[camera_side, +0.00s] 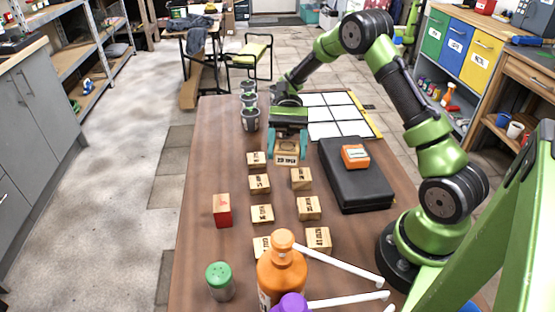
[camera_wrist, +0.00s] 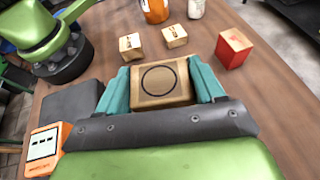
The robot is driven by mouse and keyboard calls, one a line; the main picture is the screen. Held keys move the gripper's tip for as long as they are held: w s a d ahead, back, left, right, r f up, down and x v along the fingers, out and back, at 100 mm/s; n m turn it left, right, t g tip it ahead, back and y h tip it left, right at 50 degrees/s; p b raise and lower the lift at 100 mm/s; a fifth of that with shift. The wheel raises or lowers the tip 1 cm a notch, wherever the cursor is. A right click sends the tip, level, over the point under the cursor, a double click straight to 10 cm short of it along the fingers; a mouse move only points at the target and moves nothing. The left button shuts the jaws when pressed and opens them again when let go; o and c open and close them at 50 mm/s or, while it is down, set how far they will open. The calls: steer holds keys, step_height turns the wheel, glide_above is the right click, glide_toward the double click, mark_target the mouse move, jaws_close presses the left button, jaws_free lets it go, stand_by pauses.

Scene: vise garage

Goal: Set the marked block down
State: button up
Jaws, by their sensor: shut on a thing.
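A wooden block (camera_wrist: 160,82) with a black circle on its top is between the teal fingers of my gripper (camera_wrist: 161,84) in the wrist view. My gripper is shut on it. In the side view the block (camera_side: 287,156) shows printed letters on its near face, below my gripper (camera_side: 287,144), at the far end of the right-hand row of wooden blocks. Its underside is hard to see, so I cannot tell whether it touches the table (camera_side: 205,165). The other wooden blocks, such as this one (camera_side: 301,178), stand apart in two rows nearer the camera.
A red block (camera_side: 222,210) stands left of the rows. A black case (camera_side: 355,180) with an orange device (camera_side: 355,156) on it lies to the right. A white gridded panel (camera_side: 330,113) lies behind.

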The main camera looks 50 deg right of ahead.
steer(key=d+n+g+h, duration=0.2)
steer(key=s+d+f+n+g+h, duration=0.1)
steer(key=n+h, duration=0.2)
steer(key=d+f+n+g+h, duration=0.1)
steer(key=d+n+g+h, duration=0.1)
steer(key=n+h, duration=0.1)
steer(key=shift+s+d+f+g, duration=0.2)
steer(key=shift+s+d+g, duration=0.1)
steer(key=w+d+r+n+t+h, duration=0.2)
steer(key=d+n+t+h, duration=0.2)
steer(key=d+n+h, duration=0.4)
steer(key=w+d+r+n+t+h, duration=0.2)
steer(key=d+n+h, duration=0.5)
steer(key=d, duration=0.8)
steer(key=shift+w+d+r+n+t+h, duration=0.2)
steer(key=shift+w+r+n+t+h, duration=0.15)
steer(key=shift+w+n+t, duration=0.35)
steer(key=shift+t, duration=0.4)
step_height(320, 180, down, 5)
steer(key=shift+d+f, duration=0.15)
steer(key=shift+f, duration=2.25)
steer(key=shift+f, duration=0.1)
